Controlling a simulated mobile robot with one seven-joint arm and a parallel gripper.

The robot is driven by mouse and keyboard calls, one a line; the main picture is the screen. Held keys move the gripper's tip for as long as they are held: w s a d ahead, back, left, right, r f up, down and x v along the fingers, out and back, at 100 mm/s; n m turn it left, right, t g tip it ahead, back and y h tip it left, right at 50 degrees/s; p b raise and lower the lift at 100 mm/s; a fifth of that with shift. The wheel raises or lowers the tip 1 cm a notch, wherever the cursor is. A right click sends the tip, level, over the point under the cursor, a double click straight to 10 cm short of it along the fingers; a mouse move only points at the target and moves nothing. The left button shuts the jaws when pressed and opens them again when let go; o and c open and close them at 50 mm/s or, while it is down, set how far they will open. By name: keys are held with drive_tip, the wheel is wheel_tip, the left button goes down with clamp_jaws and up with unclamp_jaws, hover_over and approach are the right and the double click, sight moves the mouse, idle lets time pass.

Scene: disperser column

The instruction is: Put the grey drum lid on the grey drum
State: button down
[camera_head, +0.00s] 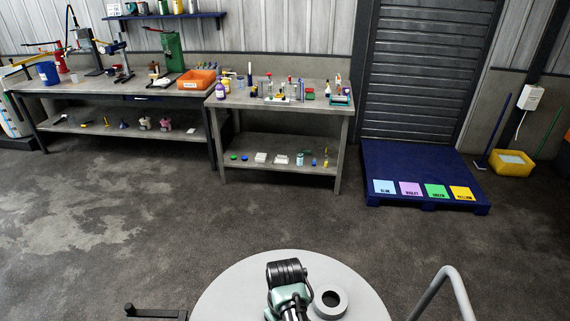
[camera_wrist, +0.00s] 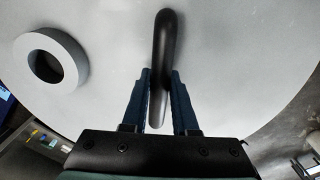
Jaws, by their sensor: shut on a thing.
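The grey drum lid (camera_head: 225,300) is a wide flat disc at the bottom middle of the head view, cut off by the lower edge. It fills most of the wrist view (camera_wrist: 235,50). A thick grey ring with a dark hole (camera_wrist: 53,59) stands on it, to the left of my gripper there. The lid's black bar handle (camera_wrist: 166,45) lies between the blue fingers of my gripper (camera_wrist: 161,85), which is shut on it. My arm hides part of the lid in the head view. I cannot make out the grey drum in either view.
A grey bent tube (camera_head: 452,284) rises right of the lid, and a dark bar (camera_head: 150,312) lies left. Cluttered workbenches (camera_head: 290,107) stand along the back wall. A blue pallet (camera_head: 415,160) lies at the back right. The floor (camera_head: 120,230) between is clear.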

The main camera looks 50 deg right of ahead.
drive_tip(key=shift+d+r, duration=0.1)
drive_tip(key=shift+r, duration=0.05)
drive_tip(key=c, duration=0.6)
unclamp_jaws()
drive_tip(key=shift+s+f, duration=0.1)
drive_tip(key=shift+f, duration=0.1)
wheel_tip(320, 180, up, 13)
drive_tip(key=shift+r+b, duration=0.15)
drive_tip(key=shift+b, duration=0.25)
